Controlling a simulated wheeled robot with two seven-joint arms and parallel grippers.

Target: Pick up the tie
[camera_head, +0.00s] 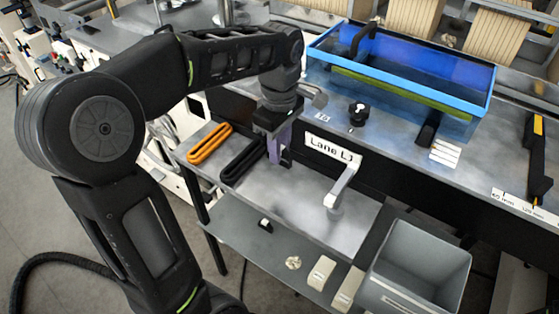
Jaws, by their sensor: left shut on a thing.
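A black looped tie (240,163) lies along the left part of the grey lower bench, beside an orange looped one (209,143). My left gripper (279,152) reaches down from above at the right end of the black tie. Its purple fingers are shut on the black tie, and the gripper partly hides the held end. The tie still looks low, close to the bench; I cannot tell whether it is clear of the surface. My right gripper is not in view.
A blue tray (470,106) stands on the upper bench behind, next to a black knob (358,112). A "Lane L1" label (332,148) and a pale handle (341,186) are right of the gripper. A grey bin (418,262) stands at front right. The middle of the lower bench is clear.

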